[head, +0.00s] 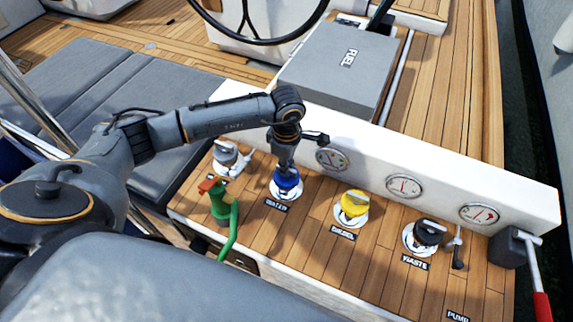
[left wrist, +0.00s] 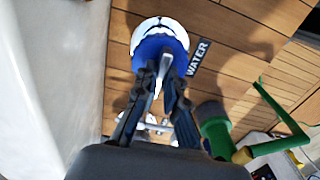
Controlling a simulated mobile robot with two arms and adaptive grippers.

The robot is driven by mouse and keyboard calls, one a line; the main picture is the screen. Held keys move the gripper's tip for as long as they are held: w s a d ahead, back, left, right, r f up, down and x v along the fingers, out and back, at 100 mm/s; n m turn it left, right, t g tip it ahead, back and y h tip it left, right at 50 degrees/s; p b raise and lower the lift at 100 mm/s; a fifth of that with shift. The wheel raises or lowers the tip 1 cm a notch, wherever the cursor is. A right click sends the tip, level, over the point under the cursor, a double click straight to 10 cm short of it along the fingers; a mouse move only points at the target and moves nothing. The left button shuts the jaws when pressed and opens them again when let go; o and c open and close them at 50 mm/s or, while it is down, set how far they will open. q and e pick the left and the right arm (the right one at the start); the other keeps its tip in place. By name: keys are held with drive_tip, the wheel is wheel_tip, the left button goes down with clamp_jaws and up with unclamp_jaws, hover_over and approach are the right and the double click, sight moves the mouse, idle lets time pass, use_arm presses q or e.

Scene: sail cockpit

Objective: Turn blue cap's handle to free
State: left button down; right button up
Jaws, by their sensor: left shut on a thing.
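The blue cap (head: 287,180) sits on a round white deck plate beside the WATER label (head: 276,204). It also shows in the left wrist view (left wrist: 153,48), with its white plate (left wrist: 160,25) behind it. My left gripper (head: 284,166) comes down onto the cap from above. In the left wrist view its two fingers (left wrist: 163,75) are closed around the thin upright handle of the blue cap. The fingers hide part of the handle, so its exact angle is hard to tell. My right gripper is not in view.
A yellow cap (head: 354,204) and a black cap (head: 428,233) are to the right. A white wall with gauges (head: 404,186) runs close behind. A grey FUEL box (head: 338,70) lies beyond.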

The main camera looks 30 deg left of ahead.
use_arm(q)
drive_tip(key=n+b, duration=0.2)
drive_tip(key=n, duration=0.1)
drive_tip(key=shift+f+n, duration=0.1)
drive_tip(key=shift+n, duration=0.2)
drive_tip(key=n+b, duration=0.2)
drive_tip(key=n, duration=0.3)
drive_tip(key=n+b, duration=0.1)
drive_tip(key=n, duration=0.4)
drive_tip(key=shift+b, duration=0.4)
drive_tip(key=shift+n+b, duration=0.4)
drive_tip(key=shift+n, duration=1.8)
drive_tip(key=c, duration=1.4)
unclamp_jaws()
